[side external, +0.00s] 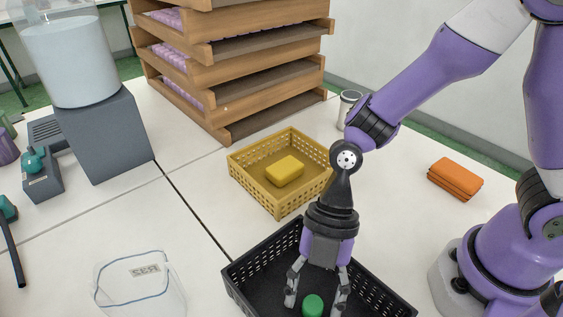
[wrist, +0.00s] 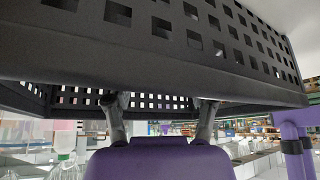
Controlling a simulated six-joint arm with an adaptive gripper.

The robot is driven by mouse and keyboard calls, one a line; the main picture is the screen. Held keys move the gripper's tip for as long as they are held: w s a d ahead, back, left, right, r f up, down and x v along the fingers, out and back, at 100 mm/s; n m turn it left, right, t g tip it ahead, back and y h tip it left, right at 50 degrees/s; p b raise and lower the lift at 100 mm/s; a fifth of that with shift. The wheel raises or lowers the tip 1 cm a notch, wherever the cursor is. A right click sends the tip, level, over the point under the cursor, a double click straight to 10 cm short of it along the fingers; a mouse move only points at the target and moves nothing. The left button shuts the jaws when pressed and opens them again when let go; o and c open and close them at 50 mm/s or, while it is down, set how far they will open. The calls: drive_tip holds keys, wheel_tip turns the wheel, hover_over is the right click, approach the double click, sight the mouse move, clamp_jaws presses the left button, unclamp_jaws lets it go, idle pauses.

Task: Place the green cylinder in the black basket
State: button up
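The green cylinder (side external: 312,306) shows inside the black basket (side external: 375,288) at the bottom of the side view, partly cut off by the frame's lower edge. My gripper (side external: 314,301) points down into the basket, with one finger on each side of the cylinder. Dark gaps show between the fingers and the cylinder, so the gripper looks open. In the wrist view, the two fingers (wrist: 160,112) are apart, with the basket's perforated black wall (wrist: 150,60) across the top. The cylinder does not show there.
A yellow basket (side external: 241,177) holding a yellow block (side external: 285,171) stands just behind the black basket. An orange folded cloth (side external: 455,178) lies at the right. A clear container (side external: 140,285) stands at the front left. Wooden stacked trays (side external: 255,75) rise behind.

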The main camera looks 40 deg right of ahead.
drive_tip(key=v, duration=1.1)
drive_tip(key=d+r+m+t+h, duration=0.2)
drive_tip(key=d+m, duration=0.5)
drive_tip(key=m, duration=0.5)
drive_tip(key=w+d+r+m+t+h, duration=0.1)
drive_tip(key=d+r+m+t+h, duration=0.2)
drive_tip(key=m, duration=0.9)
drive_tip(key=d+r+t, duration=0.1)
drive_tip(key=d+t, duration=0.2)
drive_tip(key=d, duration=0.2)
drive_tip(key=shift+w+d+r+t, duration=0.25)
drive_tip(key=shift+w+d+t, duration=0.05)
drive_tip(key=shift+w, duration=0.05)
